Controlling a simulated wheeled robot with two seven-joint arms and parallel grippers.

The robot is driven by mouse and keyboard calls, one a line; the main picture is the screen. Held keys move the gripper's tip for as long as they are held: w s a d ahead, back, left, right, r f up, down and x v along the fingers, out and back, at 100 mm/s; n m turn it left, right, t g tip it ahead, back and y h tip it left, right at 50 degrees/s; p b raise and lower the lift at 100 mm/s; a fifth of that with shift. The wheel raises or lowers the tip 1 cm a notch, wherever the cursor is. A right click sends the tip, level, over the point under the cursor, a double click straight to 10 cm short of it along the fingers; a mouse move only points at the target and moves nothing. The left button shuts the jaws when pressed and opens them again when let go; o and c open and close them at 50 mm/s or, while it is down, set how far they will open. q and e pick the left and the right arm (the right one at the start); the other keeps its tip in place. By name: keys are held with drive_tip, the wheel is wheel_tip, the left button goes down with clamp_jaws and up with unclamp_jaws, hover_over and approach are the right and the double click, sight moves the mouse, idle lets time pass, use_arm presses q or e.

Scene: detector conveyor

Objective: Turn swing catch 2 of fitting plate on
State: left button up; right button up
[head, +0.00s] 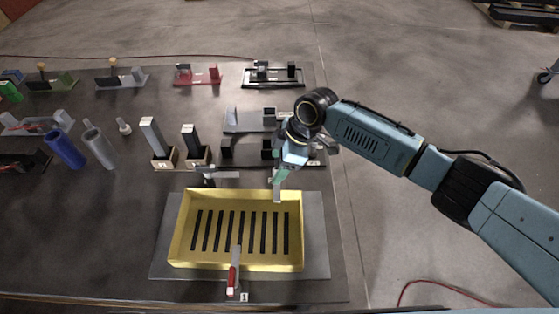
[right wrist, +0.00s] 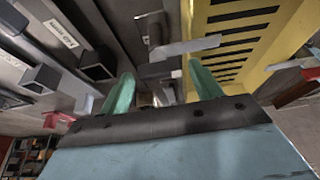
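A yellow slotted tray (head: 184,222) lies on the grey fitting plate (head: 317,235); it also shows in the right wrist view (right wrist: 272,48). Grey swing catches stand at its back edge, one left (head: 220,175) and one right (head: 277,190). A red-handled catch (head: 235,270) stands at the front edge, its bar pointing over the tray. I cannot read which is number 2. My right gripper (head: 279,178) is at the back right catch. In the right wrist view its green fingers (right wrist: 164,92) are apart, with a grey catch (right wrist: 160,68) beyond and between them; contact is unclear. My left gripper is out of view.
Behind the tray stand a grey block fixture (head: 245,122) and two upright bars in wooden bases (head: 157,140). Blue (head: 65,150) and grey (head: 99,147) cylinders lie at left. Several small fixtures line the back. The table's front left is clear.

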drive_tip(key=shift+o, duration=0.4)
drive_tip(key=v, duration=1.3)
drive_tip(key=shift+r, duration=0.15)
drive_tip(key=shift+d, duration=0.1)
